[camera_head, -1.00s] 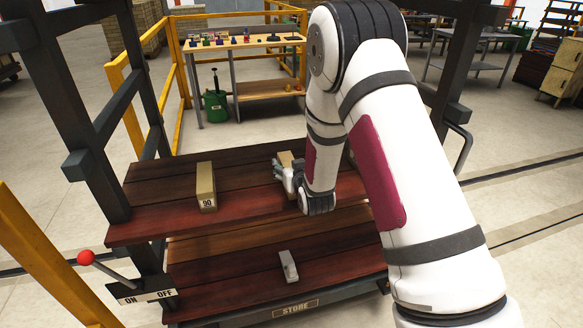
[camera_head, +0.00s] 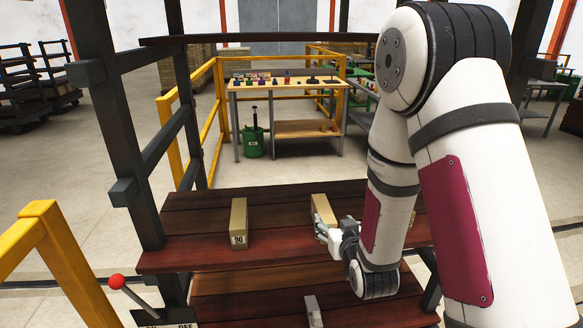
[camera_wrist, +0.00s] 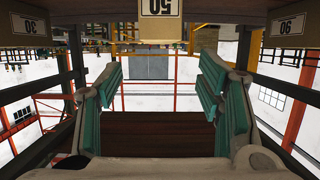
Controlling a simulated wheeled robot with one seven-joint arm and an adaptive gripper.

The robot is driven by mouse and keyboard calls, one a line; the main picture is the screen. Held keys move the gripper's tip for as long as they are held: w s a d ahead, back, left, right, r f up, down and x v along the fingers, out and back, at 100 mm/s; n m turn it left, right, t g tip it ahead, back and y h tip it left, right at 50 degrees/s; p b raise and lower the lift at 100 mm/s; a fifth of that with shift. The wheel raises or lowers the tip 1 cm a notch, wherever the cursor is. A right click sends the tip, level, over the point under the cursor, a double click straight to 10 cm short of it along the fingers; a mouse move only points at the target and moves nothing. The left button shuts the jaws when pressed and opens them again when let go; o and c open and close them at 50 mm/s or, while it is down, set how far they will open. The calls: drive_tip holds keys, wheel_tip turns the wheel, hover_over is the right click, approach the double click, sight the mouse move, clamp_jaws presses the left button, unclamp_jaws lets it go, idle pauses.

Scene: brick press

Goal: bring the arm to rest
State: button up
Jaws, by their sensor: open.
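My gripper (camera_head: 328,234) is open and empty at the near end of the middle tan brick (camera_head: 323,207), which lies on the upper dark-red shelf (camera_head: 275,228). In the wrist view my gripper (camera_wrist: 166,84) has its teal-padded fingers spread, with nothing between them. The middle brick's labelled end (camera_wrist: 160,27) shows at the top, beyond the gap. I cannot tell whether a finger touches it. My arm is bent and reaches down from the right in the head view, hiding part of the shelf.
A brick marked 90 (camera_head: 239,221) lies to the left; another brick (camera_head: 413,213) is mostly hidden behind my arm. A lower shelf holds a small grey piece (camera_head: 313,311). Dark rack posts (camera_head: 130,125), a red-knobbed lever (camera_head: 117,282) and yellow rails (camera_head: 60,255) stand at the left.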

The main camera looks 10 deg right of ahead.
drive_tip(key=s+r+g, duration=0.5)
drive_tip(key=s+r, duration=0.5)
drive_tip(key=r, duration=0.2)
drive_tip(key=s+r+g, duration=0.2)
drive_tip(key=s+r, duration=0.1)
drive_tip(key=s, duration=0.8)
drive_tip(key=s+r+g, duration=0.3)
drive_tip(key=s, duration=0.9)
drive_tip(key=shift+d, duration=0.15)
